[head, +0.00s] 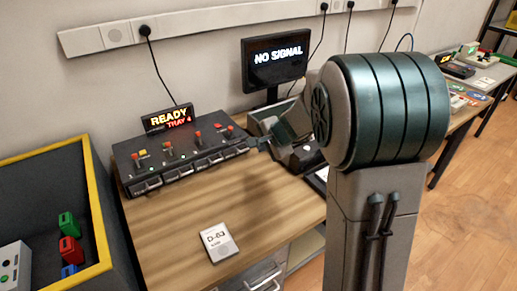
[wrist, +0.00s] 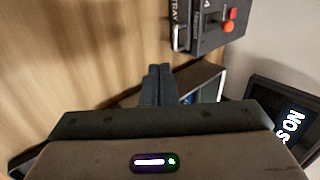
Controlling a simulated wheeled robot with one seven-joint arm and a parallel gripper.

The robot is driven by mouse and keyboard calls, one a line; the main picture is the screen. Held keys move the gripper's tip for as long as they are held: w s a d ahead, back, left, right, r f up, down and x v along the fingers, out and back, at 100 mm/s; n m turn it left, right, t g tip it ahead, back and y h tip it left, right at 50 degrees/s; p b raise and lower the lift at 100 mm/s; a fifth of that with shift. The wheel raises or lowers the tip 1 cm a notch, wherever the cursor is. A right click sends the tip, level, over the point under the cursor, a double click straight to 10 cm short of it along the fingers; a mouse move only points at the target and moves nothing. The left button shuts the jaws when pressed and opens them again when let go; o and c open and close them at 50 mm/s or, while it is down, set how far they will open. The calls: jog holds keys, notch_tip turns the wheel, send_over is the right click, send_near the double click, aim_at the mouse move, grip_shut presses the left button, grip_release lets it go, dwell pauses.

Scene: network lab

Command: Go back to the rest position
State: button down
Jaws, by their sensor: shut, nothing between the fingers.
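My gripper (wrist: 157,84) shows in the wrist view with its two dark fingers together and nothing between them. In the head view my gripper (head: 258,143) is at the right end of the black control box (head: 185,160), above the desk. Whether it touches the box cannot be told. The box has several red-topped levers and a row of drawers, and its sign (head: 168,119) reads READY, TRAY 4. My arm hides part of the desk's right side in the head view.
A white card (head: 219,243) marked D-83 lies on the wooden desk (head: 165,225). A monitor (head: 275,58) reading NO SIGNAL stands behind. A yellow-rimmed bin (head: 98,215) with coloured blocks is at left. The desk's middle is clear, and open floor (head: 465,215) lies at right.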

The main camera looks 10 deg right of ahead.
jog(key=s+r+n+g+p, duration=0.2)
jog(key=s+r+n+p, duration=0.35)
jog(key=s, duration=0.85)
jog(key=s+d+r+n+g+h, duration=0.1)
jog(key=s+d+r+n, duration=0.1)
jog(key=s, duration=0.5)
jog(key=s+d+r+n+g+h, duration=0.1)
jog(key=s+d+r+n+h, duration=0.1)
jog(key=s+n, duration=0.3)
jog(key=s, duration=0.3)
jog(key=shift+s+d+r+h+p, duration=0.2)
jog(key=shift+r+h+p, duration=0.1)
jog(key=shift+r+p, duration=0.1)
jog(key=shift+w+a, duration=0.1)
